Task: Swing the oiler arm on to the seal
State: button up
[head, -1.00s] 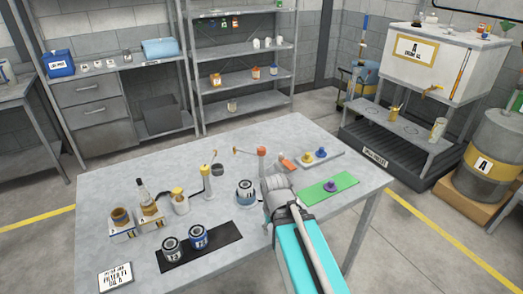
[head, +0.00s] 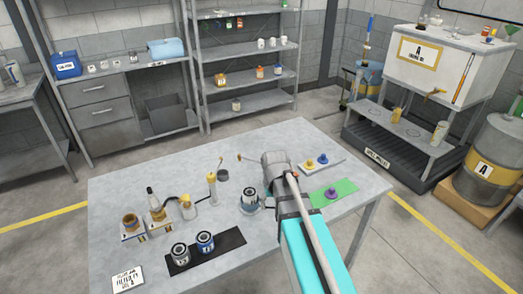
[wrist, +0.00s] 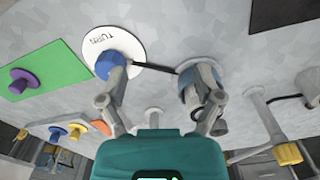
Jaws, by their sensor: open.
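The oiler is a slim post with a yellow top (head: 211,177) on the left-centre of the table, its thin arm pointing to the back. It also shows in the wrist view (wrist: 287,153) at the lower right. A dark-blue can (head: 250,198) stands to its right, with the can in the wrist view (wrist: 197,80). The seal cannot be made out. A white disc marked TURN (wrist: 124,33) bears a blue knob (wrist: 110,63), with a dark rod toward the can. My gripper (wrist: 165,95) is open, fingers apart above the knob and can; the head view hides its fingertips.
A black mat (head: 181,265) with two cans lies at the table front. A bottle (head: 153,198) and pots stand left. A green mat (head: 345,189) with a purple piece and a tray with yellow and blue knobs lie right. A thin brown-tipped rod (head: 241,157) stands behind the can.

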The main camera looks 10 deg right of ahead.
jog(key=w+d+r+n+p, duration=0.1)
jog(key=w+r+p, duration=1.5)
jog(key=w, duration=0.5)
jog(key=shift+d+r, duration=0.3)
jog(key=shift+r, duration=0.4)
jog(key=shift+f+b, duration=0.25)
jog(key=shift+b, duration=0.05)
notch_tip(320, 180, down, 13)
jog(key=b, duration=1.3)
jog(key=shift+f, duration=0.15)
